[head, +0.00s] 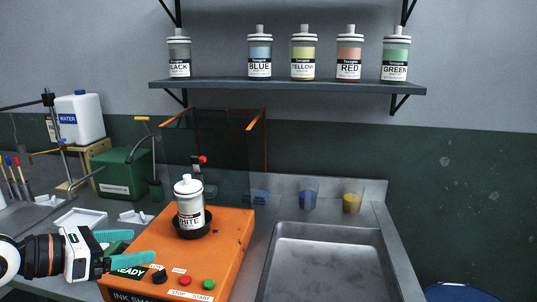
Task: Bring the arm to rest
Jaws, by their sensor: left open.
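My left gripper (128,250) comes in from the lower left, with its two teal fingers apart and nothing seen between them. Its fingers are at the left front of the orange ink shaker (232,236), near its READY display. A white bottle labelled WHITE (190,204) stands upright in the dark round holder on top of the shaker, to the right of and beyond the gripper. The fingers are apart from the bottle. My right gripper is not in view.
A sink (327,262) lies right of the shaker. Cups, one with yellow contents (352,202), stand behind it. A clear orange-edged guard (266,145) rises behind the shaker. A wall shelf (286,83) holds several ink bottles. A green can (122,172) and a water jug (80,118) stand left.

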